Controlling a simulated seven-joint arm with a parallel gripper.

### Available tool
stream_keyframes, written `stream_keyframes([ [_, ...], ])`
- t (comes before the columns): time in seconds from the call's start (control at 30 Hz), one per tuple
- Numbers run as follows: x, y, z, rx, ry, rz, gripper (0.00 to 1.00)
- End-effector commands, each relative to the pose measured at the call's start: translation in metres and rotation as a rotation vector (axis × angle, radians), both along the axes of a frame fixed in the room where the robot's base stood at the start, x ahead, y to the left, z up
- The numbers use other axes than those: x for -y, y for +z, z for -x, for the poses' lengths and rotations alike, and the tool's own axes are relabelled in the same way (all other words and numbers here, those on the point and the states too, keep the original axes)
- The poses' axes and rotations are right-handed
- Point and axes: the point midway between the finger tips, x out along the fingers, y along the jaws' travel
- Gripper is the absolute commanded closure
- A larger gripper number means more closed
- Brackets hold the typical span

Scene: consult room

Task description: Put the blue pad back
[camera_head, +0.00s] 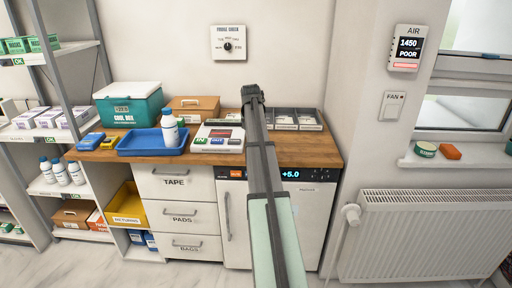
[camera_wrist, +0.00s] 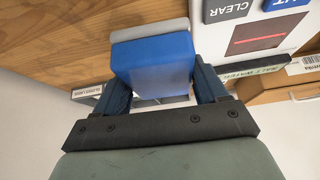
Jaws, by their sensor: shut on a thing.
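The blue pad (camera_wrist: 155,65) sits between the fingers of my gripper (camera_wrist: 160,82) in the wrist view, with the wooden counter behind it. My gripper is shut on it. A grey edge shows along the pad's far side. In the head view my gripper (camera_head: 252,94) is over the back of the counter, by the compartment trays, and the arm hides what it holds. A drawer labelled PADS (camera_head: 181,219) is shut below the counter. A blue pack (camera_head: 90,141) lies at the counter's left end.
A till-like device (camera_head: 217,138) stands left of my arm; its keys (camera_wrist: 228,10) show in the wrist view. A blue tray (camera_head: 150,148) with a white bottle (camera_head: 170,127), a teal cool box (camera_head: 128,106) and a cardboard box (camera_head: 193,108) fill the left. Compartment trays (camera_head: 297,119) stand right.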

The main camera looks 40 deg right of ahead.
Motion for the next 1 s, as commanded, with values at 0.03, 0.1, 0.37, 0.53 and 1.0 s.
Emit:
stream_keyframes([
  [0.03, 0.016, 0.003, -0.010, 0.000, 0.007, 0.000, 0.57],
  [0.1, 0.027, 0.004, -0.016, 0.000, 0.021, 0.000, 0.57],
  [0.37, 0.036, 0.002, -0.028, 0.001, 0.078, 0.001, 0.57],
  [0.53, 0.035, -0.019, -0.027, 0.000, 0.081, 0.001, 0.57],
  [1.0, 0.035, -0.071, -0.028, 0.000, 0.081, 0.001, 0.57],
])
